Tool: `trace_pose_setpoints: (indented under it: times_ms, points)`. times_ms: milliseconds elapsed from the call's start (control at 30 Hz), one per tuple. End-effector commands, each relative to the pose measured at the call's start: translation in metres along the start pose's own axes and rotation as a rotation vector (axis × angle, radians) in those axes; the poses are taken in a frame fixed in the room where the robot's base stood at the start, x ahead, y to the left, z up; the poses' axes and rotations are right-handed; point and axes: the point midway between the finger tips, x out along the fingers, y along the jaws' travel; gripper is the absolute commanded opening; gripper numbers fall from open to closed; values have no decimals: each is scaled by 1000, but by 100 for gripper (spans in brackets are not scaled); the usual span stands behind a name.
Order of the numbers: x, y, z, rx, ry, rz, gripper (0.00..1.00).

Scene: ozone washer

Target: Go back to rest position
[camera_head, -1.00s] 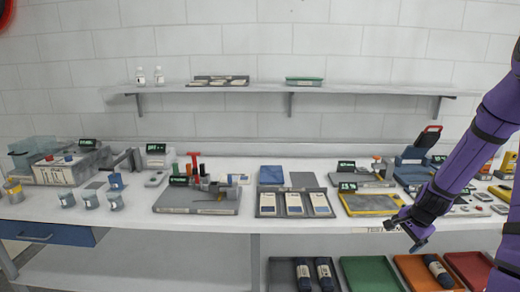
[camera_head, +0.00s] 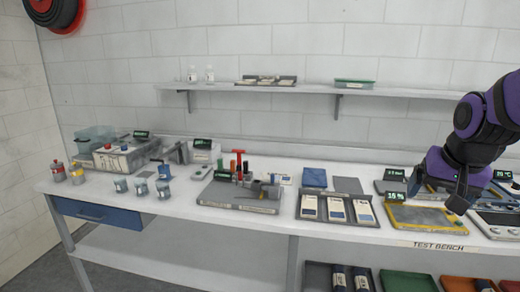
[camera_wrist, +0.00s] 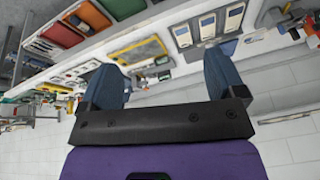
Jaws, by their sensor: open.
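My purple arm comes in from the right edge in the head view. My gripper (camera_head: 459,196) hangs above the right part of the bench, in front of the yellow-rimmed tray (camera_head: 422,226) in the picture. In the wrist view my gripper (camera_wrist: 162,80) shows two blue-grey fingers spread wide apart with nothing between them. The bench appears turned over in that view, beyond the fingers.
The white test bench (camera_head: 345,236) carries a grey tray with tools (camera_head: 240,203), a tray of white cards (camera_head: 336,220) and several beakers (camera_head: 142,187). A wall shelf (camera_head: 300,91) runs above. Coloured bins (camera_head: 408,281) stand below. The bench's front strip is mostly clear.

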Motion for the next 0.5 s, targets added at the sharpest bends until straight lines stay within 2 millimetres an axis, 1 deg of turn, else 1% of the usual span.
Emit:
trace_pose_setpoints:
  times_ms: [33, 200, 300, 400, 500]
  points:
    - [-15, -5, 10, -44, 13, -8, 89]
    - [-54, -13, 46, -183, 34, -31, 89]
    - [-74, -14, 67, -263, 48, -46, 89]
    - [-89, -12, 86, -330, 57, -63, 89]
    - [-100, -9, 101, -381, 65, -76, 89]
